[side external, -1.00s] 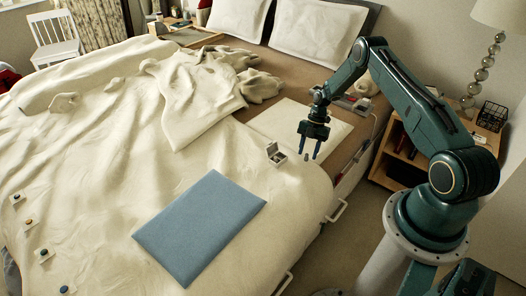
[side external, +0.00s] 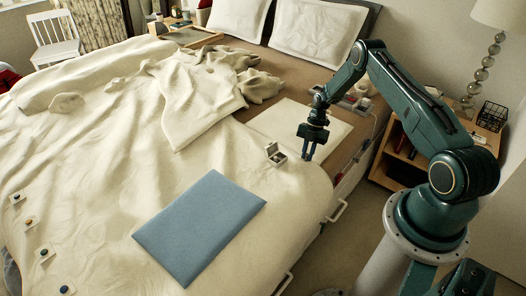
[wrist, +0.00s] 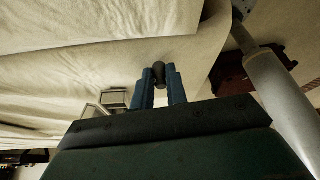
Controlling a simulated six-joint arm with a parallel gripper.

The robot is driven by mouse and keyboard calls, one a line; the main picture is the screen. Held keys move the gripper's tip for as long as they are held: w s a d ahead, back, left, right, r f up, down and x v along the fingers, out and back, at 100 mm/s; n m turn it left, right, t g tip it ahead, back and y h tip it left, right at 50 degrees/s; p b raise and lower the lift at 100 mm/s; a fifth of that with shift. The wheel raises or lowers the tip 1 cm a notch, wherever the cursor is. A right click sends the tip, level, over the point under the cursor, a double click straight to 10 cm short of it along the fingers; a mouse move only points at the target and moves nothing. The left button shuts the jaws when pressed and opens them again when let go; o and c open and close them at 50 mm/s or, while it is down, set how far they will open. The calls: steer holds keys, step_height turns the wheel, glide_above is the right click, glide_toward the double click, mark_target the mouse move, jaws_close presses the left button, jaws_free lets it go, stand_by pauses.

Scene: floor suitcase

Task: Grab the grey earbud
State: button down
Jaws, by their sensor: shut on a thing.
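The grey earbud (wrist: 159,72) shows in the wrist view as a small dark grey piece between the fingertips. My gripper (wrist: 160,78) is shut on it, with one blue finger on each side. In the side external view my gripper (side external: 307,157) points down at the bed near its right edge, and the earbud is hidden there by the fingers. A small open case (side external: 276,153) sits on the bed just left of my gripper. The case also shows in the wrist view (wrist: 115,98), left of the fingers.
A blue flat rectangle (side external: 199,226) lies on the cream bedcover left of and nearer than my gripper. Several small square cards with dark dots lie along the bed's left edge. A wooden nightstand (side external: 407,165) stands right of the bed. The bedcover around the case is clear.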

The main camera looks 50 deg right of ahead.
steer(key=shift+r, duration=0.2)
step_height(320, 180, up, 20)
steer(key=shift+f, duration=0.15)
stand_by(0.7)
steer(key=shift+w+a, duration=0.1)
stand_by(0.5)
